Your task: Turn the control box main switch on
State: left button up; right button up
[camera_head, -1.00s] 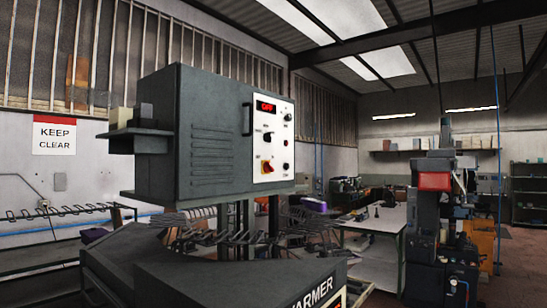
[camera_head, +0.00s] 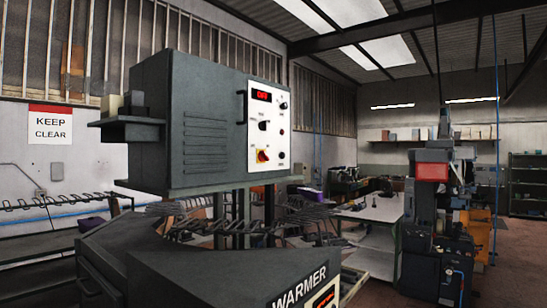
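The control box (camera_head: 206,126) is a dark grey cabinet with side vents, raised above the warmer machine. Its white front panel (camera_head: 269,108) faces right. A lit red display (camera_head: 262,96) near the top appears to read OFF. Neither of my grippers shows in the head view.
The dark warmer machine (camera_head: 180,262) with a wire rack (camera_head: 235,222) stands below the box. A white-topped table (camera_head: 372,208) is behind it to the right. A tall press with a red part (camera_head: 432,172) stands further right. Open floor (camera_head: 505,265) shows at the far right.

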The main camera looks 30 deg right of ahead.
aim_at(262, 156)
jog(key=l+z, duration=0.1)
jog(key=l, duration=0.35)
jog(key=i+l+z, duration=0.15)
jog(key=l, duration=0.25)
jog(key=l+z, duration=0.1)
jog(key=l, duration=0.35)
jog(key=i+l+z, duration=0.15)
jog(key=l, duration=0.25)
jog(key=l+z, duration=0.1)
jog(key=l, duration=0.3)
jog(key=i+l+z, duration=0.15)
jog(key=l, duration=0.25)
